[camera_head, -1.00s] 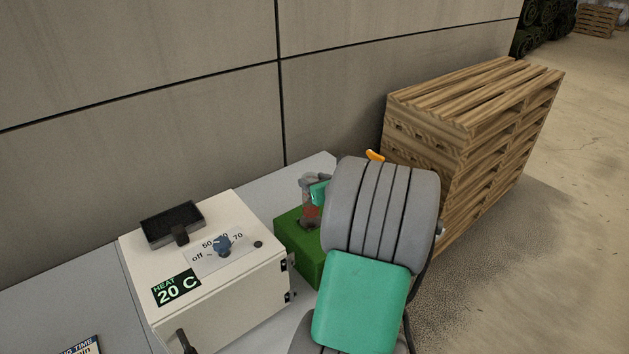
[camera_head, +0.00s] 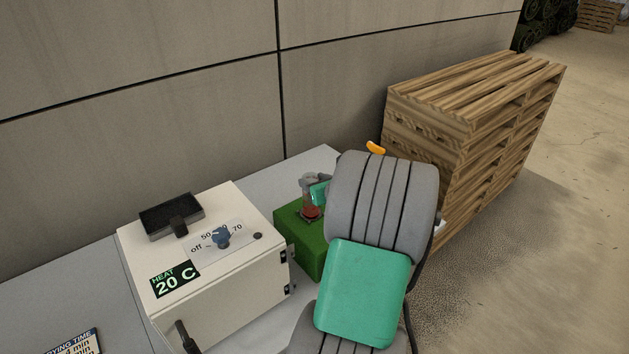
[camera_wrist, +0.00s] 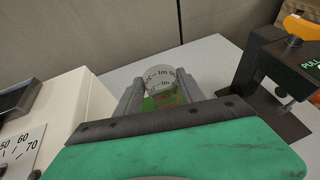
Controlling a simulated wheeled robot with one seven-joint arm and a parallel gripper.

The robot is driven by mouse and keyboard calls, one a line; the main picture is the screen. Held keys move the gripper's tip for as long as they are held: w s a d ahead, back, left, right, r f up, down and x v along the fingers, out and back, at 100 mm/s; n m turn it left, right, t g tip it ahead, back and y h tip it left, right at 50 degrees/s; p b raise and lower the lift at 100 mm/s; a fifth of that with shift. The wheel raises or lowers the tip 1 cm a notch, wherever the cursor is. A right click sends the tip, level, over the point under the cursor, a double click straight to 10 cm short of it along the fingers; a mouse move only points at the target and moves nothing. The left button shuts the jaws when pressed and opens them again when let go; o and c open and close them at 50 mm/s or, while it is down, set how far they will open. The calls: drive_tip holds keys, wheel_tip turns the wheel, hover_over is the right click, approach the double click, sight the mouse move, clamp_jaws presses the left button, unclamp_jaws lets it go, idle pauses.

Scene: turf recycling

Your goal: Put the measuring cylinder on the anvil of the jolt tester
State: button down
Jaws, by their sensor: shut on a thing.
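The measuring cylinder (camera_head: 312,210) is clear with reddish contents and stands about upright over the dark plate on top of a green block, which looks like the jolt tester (camera_head: 303,246). Whether its base touches the plate cannot be told. My gripper (camera_head: 318,192) is shut on the cylinder; my arm hides part of it and the block's right side. In the wrist view the cylinder (camera_wrist: 161,78), with red printed marks, sits between the two grey fingers of my gripper (camera_wrist: 160,98). Green shows through and below it.
A white heater box (camera_head: 225,290) reading 20 C stands left of the green block, close beside it. A black device with an orange lever (camera_wrist: 301,27) stands to the right. A wall runs behind the grey bench (camera_head: 265,185). Stacked pallets (camera_head: 475,120) stand at the right.

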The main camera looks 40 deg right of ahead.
drive_tip(key=shift+f, duration=0.1)
drive_tip(key=c, duration=0.6)
unclamp_jaws()
drive_tip(key=shift+c, duration=0.2)
drive_tip(key=shift+o, duration=0.3)
drive_tip(key=shift+f, duration=0.1)
drive_tip(key=shift+o, duration=1.4)
drive_tip(key=shift+s, duration=0.1)
drive_tip(key=b+v, duration=0.1)
drive_tip(key=v, duration=0.6)
drive_tip(key=shift+s+r, duration=0.2)
drive_tip(key=shift+s, duration=0.1)
